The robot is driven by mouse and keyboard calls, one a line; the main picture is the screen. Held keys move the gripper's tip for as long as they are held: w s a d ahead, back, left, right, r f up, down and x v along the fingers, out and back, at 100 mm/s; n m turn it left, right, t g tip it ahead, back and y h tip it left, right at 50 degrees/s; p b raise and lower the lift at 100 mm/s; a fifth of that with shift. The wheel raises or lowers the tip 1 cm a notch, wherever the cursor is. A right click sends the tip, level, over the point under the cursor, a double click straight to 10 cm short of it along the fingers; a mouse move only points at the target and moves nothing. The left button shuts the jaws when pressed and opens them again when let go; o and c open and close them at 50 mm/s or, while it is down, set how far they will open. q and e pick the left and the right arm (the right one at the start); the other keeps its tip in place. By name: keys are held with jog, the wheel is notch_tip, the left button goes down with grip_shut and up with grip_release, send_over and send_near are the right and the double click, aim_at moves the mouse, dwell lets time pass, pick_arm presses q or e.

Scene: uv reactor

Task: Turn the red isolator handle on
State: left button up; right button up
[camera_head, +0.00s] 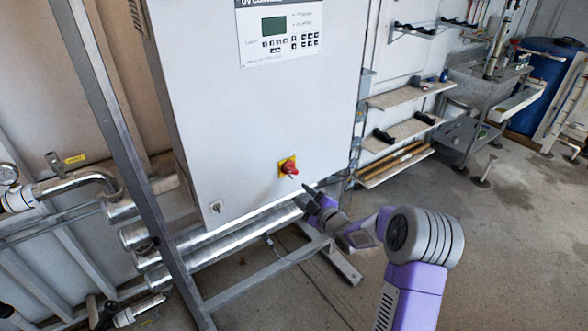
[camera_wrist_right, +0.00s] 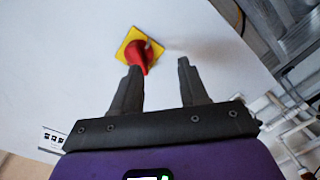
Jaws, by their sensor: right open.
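The red isolator handle (camera_head: 290,168) sits on a yellow plate (camera_head: 283,163) low on the front of the white cabinet (camera_head: 255,115). In the right wrist view the red handle (camera_wrist_right: 137,56) and yellow plate (camera_wrist_right: 127,38) show just beyond the left fingertip. My right gripper (camera_head: 308,192) is just below and right of the handle in the head view. In the wrist view the right gripper (camera_wrist_right: 159,66) has its two dark fingers apart with nothing between them. The left fingertip overlaps the handle's lower end in view; I cannot tell whether they touch. My left gripper is not in view.
A control panel with a green screen (camera_head: 274,25) is high on the cabinet. A key switch (camera_head: 216,207) is at its lower left. Metal pipes (camera_head: 230,240) and a grey frame (camera_head: 270,272) run below. Shelves (camera_head: 410,95) stand to the right. The floor (camera_head: 500,250) at right is clear.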

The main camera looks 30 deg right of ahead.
aim_at(293, 172)
jog(key=shift+n+t, duration=0.4)
jog(key=shift+n, duration=0.3)
jog(key=w+r, duration=0.1)
jog(key=w, duration=0.1)
jog(key=w+r, duration=0.1)
jog(key=w, duration=0.2)
jog(key=w+d+r, duration=0.1)
jog(key=w, duration=0.1)
jog(key=shift+w+r, duration=0.2)
jog(key=shift+w, duration=0.05)
grip_shut()
